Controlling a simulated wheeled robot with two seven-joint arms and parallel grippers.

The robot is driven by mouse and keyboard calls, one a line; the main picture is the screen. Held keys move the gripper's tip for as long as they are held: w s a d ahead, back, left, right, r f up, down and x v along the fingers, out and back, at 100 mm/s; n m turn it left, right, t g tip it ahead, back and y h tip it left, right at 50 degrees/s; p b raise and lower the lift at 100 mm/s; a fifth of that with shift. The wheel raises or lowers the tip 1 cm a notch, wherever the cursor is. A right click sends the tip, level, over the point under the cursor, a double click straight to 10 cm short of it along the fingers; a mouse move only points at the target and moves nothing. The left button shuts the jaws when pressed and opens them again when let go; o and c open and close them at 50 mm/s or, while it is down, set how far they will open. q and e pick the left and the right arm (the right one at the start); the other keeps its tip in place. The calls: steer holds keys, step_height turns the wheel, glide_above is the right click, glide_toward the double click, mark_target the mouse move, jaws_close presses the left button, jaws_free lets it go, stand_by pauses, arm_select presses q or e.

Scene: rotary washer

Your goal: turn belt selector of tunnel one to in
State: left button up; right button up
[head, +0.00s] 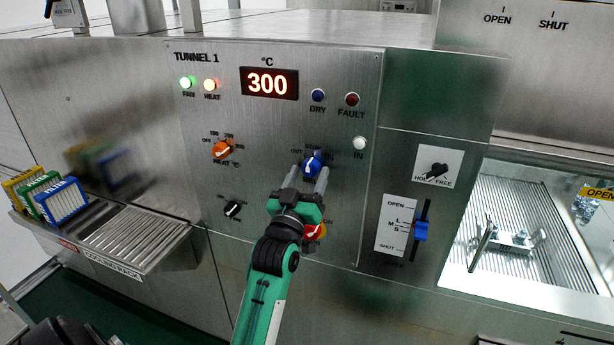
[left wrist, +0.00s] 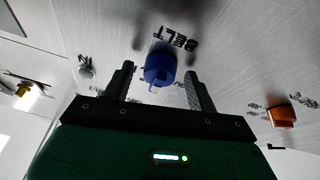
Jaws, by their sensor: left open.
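The belt selector is a blue knob (head: 314,163) on the TUNNEL 1 panel, with OUT marked at its left, a partly hidden mark above and IN at its right. I cannot tell surely which mark it points to. My left gripper (head: 308,175) is open, its fingers reaching toward the panel on either side of the knob. In the left wrist view the blue knob (left wrist: 160,69) shows between the two apart fingers of the left gripper (left wrist: 160,80), under an upside-down BELT label. Contact cannot be told. My right gripper is not in view.
A pale IN lamp (head: 360,143) sits right of the selector. A blue slider (head: 421,230) is farther right. A cooling rack (head: 130,238) juts out at left.

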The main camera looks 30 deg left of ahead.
arm_select(q)
steer(key=c, duration=1)
